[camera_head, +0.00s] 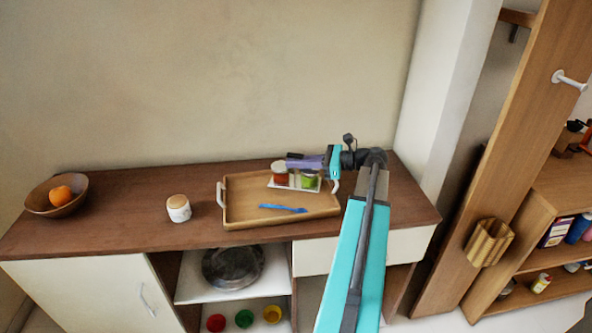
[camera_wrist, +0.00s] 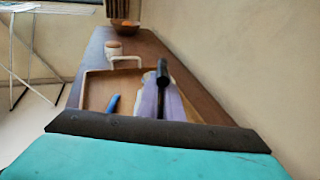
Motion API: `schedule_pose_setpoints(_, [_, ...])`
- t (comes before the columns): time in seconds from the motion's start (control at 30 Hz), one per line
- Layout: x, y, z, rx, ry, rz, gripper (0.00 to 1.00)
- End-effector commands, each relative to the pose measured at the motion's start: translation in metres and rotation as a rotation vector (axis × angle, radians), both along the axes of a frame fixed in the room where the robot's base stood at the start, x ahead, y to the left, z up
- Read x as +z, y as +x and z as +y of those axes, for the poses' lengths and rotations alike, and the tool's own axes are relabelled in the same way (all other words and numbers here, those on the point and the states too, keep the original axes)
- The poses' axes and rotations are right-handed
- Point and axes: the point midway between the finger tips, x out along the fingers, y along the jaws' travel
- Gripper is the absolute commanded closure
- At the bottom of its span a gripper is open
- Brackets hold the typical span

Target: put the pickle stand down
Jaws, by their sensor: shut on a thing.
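The pickle stand (camera_head: 294,184) is a small white rack with a red-brown jar and a green jar, over the back right part of the wooden tray (camera_head: 232,207). My gripper (camera_head: 291,161), with purple fingers, reaches in from the right and is shut on the stand's upper part behind the jars. The stand looks upright; I cannot tell whether its base touches the tray floor. In the wrist view, the fingers (camera_wrist: 166,104) hide most of the stand, and the tray (camera_wrist: 97,92) shows beyond.
A blue utensil (camera_head: 283,208) lies at the tray's front. A lidded white jar (camera_head: 178,209) stands left of the tray, and a wooden bowl (camera_head: 45,199) with an orange (camera_head: 60,195) is at the far left. The brown cabinet top (camera_head: 125,205) is clear between them.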

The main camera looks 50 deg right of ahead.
Motion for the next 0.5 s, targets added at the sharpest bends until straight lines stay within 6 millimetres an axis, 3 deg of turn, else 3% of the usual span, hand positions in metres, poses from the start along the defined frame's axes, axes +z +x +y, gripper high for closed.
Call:
schedule_pose_setpoints(0.17, [0.001,0.012,-0.009,0.001,0.001,-0.003,1.0])
schedule_pose_setpoints(0.5, [-0.032,0.009,-0.006,0.0,0.002,-0.002,1.0])
